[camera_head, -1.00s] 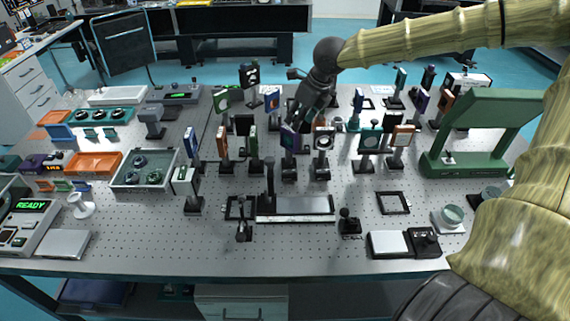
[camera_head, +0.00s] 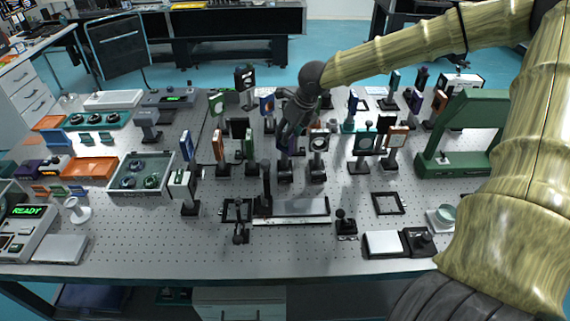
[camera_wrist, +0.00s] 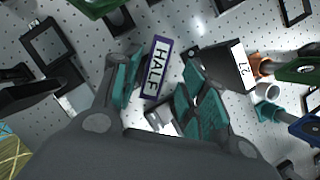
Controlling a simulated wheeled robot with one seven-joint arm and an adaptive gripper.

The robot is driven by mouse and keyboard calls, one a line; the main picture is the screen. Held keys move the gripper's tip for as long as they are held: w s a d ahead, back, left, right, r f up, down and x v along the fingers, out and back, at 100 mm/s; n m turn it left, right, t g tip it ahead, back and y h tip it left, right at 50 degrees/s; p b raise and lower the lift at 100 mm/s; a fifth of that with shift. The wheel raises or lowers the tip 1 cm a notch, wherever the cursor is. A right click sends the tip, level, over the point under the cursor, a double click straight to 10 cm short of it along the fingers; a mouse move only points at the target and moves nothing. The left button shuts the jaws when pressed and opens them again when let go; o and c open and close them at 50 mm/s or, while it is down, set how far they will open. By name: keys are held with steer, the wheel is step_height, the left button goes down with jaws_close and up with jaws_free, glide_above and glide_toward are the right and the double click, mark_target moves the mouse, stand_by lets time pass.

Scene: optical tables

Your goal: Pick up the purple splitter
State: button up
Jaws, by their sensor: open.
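The purple splitter (camera_wrist: 157,67) is a thin upright plate, seen from above in the wrist view with the word HALF on its top edge. In the head view the purple splitter (camera_head: 283,142) is on a dark post, partly covered by my gripper. My gripper (camera_wrist: 161,84) is open, with one teal-padded finger on each side of the plate; neither finger clearly touches it. In the head view my gripper (camera_head: 287,127) points down right at the splitter's top.
A black mount labelled 27 (camera_wrist: 239,66) stands close to the right finger in the wrist view. Several other posted optics crowd around, including a white-faced mount (camera_head: 319,143) just to the right. The perforated table's front strip (camera_head: 180,255) is clear.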

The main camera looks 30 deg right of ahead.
mark_target(285, 156)
steer(key=shift+w+a+f+p, duration=0.25)
steer(key=shift+w+f, duration=0.1)
steer(key=shift+f, duration=0.2)
steer(key=shift+w+a+f+p, duration=0.2)
steer(key=shift+w+f, duration=0.1)
steer(key=shift+f, duration=0.2)
steer(key=shift+x, duration=1.15)
steer(key=shift+s, duration=0.1)
jaws_close()
